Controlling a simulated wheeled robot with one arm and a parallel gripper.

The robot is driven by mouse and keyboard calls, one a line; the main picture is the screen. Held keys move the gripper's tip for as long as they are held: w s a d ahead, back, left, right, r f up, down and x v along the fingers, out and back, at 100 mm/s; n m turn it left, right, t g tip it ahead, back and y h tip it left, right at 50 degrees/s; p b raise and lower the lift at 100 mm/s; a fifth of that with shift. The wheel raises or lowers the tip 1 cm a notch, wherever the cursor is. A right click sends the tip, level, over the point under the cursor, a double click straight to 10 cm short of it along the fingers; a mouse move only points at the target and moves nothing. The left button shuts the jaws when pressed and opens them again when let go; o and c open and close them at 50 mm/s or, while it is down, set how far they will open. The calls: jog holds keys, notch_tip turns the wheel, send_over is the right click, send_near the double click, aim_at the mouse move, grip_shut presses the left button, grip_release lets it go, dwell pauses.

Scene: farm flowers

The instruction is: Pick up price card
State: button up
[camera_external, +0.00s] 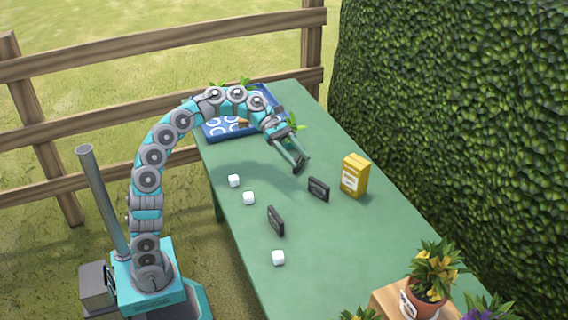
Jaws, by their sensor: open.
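Two small dark cards with pale markings stand on the green table (335,245). One dark card (318,189) is near the middle, left of a yellow box. The other dark card (276,221) is nearer the front left. I cannot read either one, so I cannot tell which is the price card. My gripper (301,166) is open and empty, above the table, just behind and left of the middle card, apart from it. The gap between its fingers is small in this view.
The yellow box (354,176) stands close right of the middle card. White cubes (249,198) lie left and front. A blue tray (215,127) is at the back. A potted plant (427,292) stands on a wooden crate at front right. A hedge (455,110) borders the right.

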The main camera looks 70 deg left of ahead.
jog(key=s+d+m+g+p, duration=0.35)
jog(key=s+d, duration=0.45)
jog(key=s, duration=0.4)
jog(key=s+f, duration=0.1)
send_near(282, 231)
jog(key=shift+f+n+h, duration=0.35)
jog(key=shift+h, duration=0.05)
jog(key=shift+d+f, duration=0.2)
jog(key=shift+d, duration=0.05)
jog(key=shift+x, duration=3.55)
jog(key=shift+w+r, duration=0.1)
jog(key=shift+c, duration=0.2)
grip_shut()
